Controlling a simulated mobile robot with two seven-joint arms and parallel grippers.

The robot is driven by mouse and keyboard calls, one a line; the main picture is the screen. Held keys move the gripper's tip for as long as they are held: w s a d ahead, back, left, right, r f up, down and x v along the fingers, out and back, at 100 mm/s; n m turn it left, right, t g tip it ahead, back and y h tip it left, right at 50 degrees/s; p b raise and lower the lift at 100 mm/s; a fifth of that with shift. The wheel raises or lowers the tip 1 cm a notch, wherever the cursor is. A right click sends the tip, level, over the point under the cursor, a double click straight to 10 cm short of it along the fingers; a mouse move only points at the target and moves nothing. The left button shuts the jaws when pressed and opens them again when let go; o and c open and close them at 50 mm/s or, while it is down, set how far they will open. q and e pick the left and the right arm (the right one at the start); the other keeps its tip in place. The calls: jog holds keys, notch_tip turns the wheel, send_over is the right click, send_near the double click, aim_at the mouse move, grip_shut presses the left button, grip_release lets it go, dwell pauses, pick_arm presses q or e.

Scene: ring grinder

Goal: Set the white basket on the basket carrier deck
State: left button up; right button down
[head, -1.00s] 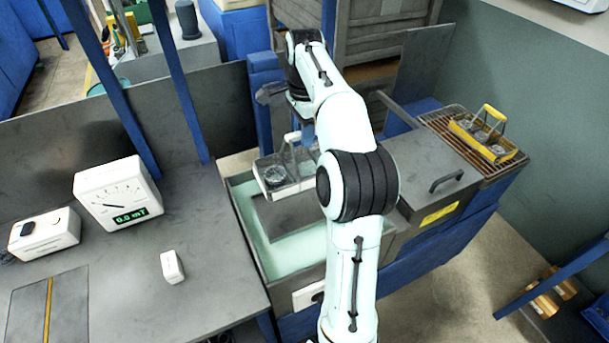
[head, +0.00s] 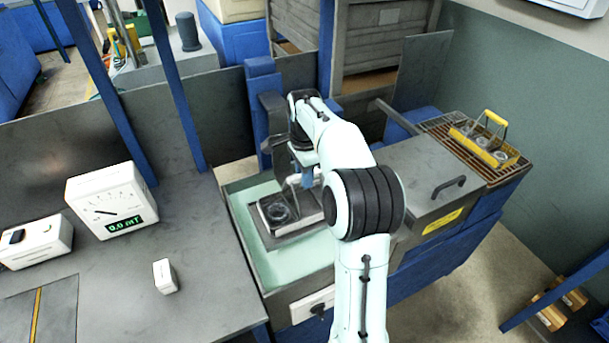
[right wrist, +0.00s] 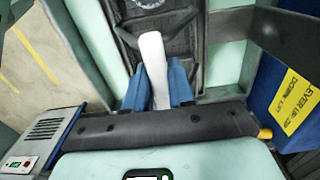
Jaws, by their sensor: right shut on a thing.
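The white basket (head: 306,205) with a ring part in it sits low over the tank at the centre of the head view. The basket carrier deck (head: 273,240) is the dark plate under it, over pale green liquid. The basket looks level and on or just above the deck; I cannot tell if they touch. My right gripper (head: 303,180) is above the basket, shut on its white handle. The right wrist view shows the handle (right wrist: 152,58) upright between the blue fingertips (right wrist: 158,82). My arm hides the basket's right side. My left gripper is not in view.
A yellow-handled basket (head: 490,140) stands on a rack at the right. A grey lidded box (head: 430,185) is between it and the tank (head: 255,275). A meter (head: 112,200) and a small white block (head: 165,276) stand on the left bench.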

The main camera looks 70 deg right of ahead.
jog(key=c, duration=1)
grip_release()
jog(key=shift+f, duration=0.1)
jog(key=shift+o, duration=0.2)
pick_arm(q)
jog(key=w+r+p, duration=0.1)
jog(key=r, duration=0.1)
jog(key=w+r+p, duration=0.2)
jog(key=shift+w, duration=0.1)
pick_arm(e)
notch_tip(320, 180, up, 12)
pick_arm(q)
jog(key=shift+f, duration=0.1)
